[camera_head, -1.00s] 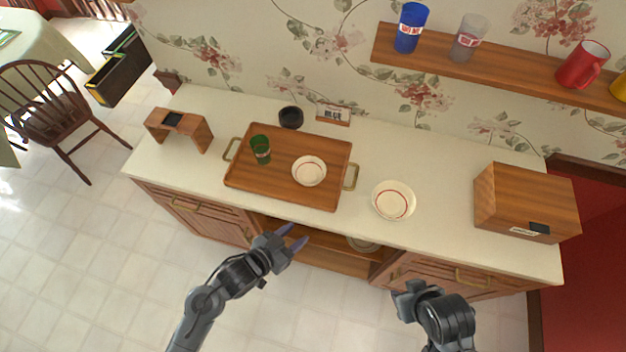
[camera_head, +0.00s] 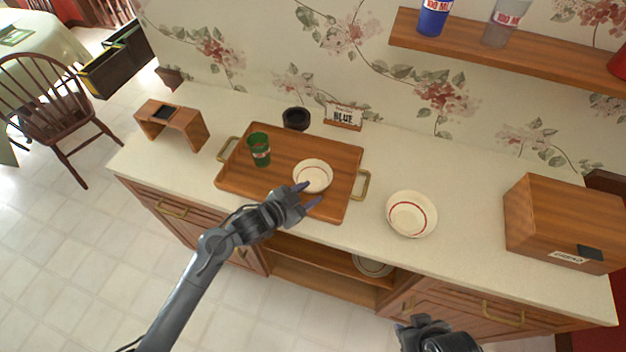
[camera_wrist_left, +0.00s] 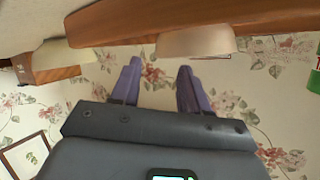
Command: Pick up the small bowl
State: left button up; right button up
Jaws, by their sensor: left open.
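The small bowl (camera_head: 313,174) is white with a thin red ring. It sits upright on the right part of the wooden tray (camera_head: 240,184), and it also shows in the left wrist view (camera_wrist_left: 196,42), beyond my fingers. My left gripper (camera_head: 311,195) is open and empty at the bowl's near side, over the tray's front area. One fingertip overlaps the bowl's near rim in the head view; I cannot tell whether they touch. My right gripper (camera_head: 425,328) is at the bottom edge, in front of the counter, and its fingers are not clear.
A green cup (camera_head: 259,150) stands on the tray, left of the bowl. A larger white bowl (camera_head: 411,214) is on the counter to the right. A dark cup (camera_head: 296,118) and a sign (camera_head: 343,116) stand behind the tray. A wooden box (camera_head: 563,222) is at the far right.

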aim_at(325, 186)
pick_arm(q)
jog(key=shift+b+x, duration=0.45)
jog(key=shift+x, duration=2.6)
grip_shut()
